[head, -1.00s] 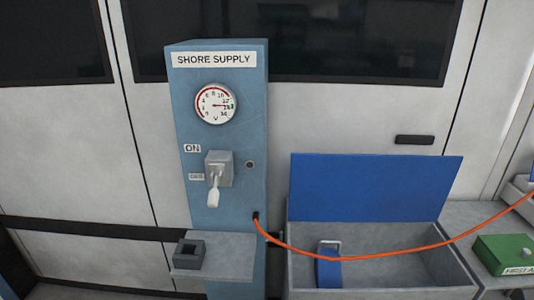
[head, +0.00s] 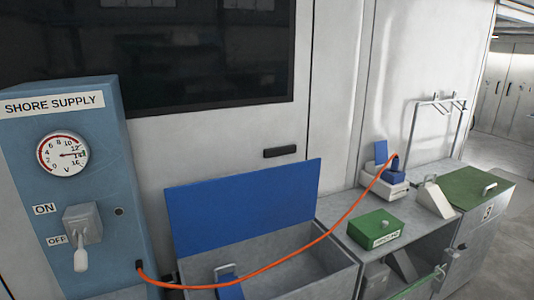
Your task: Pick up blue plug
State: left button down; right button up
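A blue plug (head: 394,177) sits in a white socket base (head: 383,187) on the grey counter at the right, with a blue flap raised behind it. The orange cable (head: 300,256) runs from the blue shore supply cabinet (head: 70,185) in a sagging curve, across the open bin, up to the plug. The cabinet's lever points down, by the OFF label. Neither of my grippers is in view.
An open grey bin with a raised blue lid (head: 245,208) holds a blue item with a metal loop (head: 229,285). A green-topped cabinet (head: 475,190) stands at the right.

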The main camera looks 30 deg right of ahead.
aim_at(395, 161)
jog(key=z, duration=1.75)
jog(key=i+l+u, duration=0.3)
jog(key=i+l, duration=0.15)
jog(key=i, duration=0.25)
jog(key=i+l+u, duration=0.25)
jog(key=i+l, duration=0.35)
jog(key=i, duration=0.05)
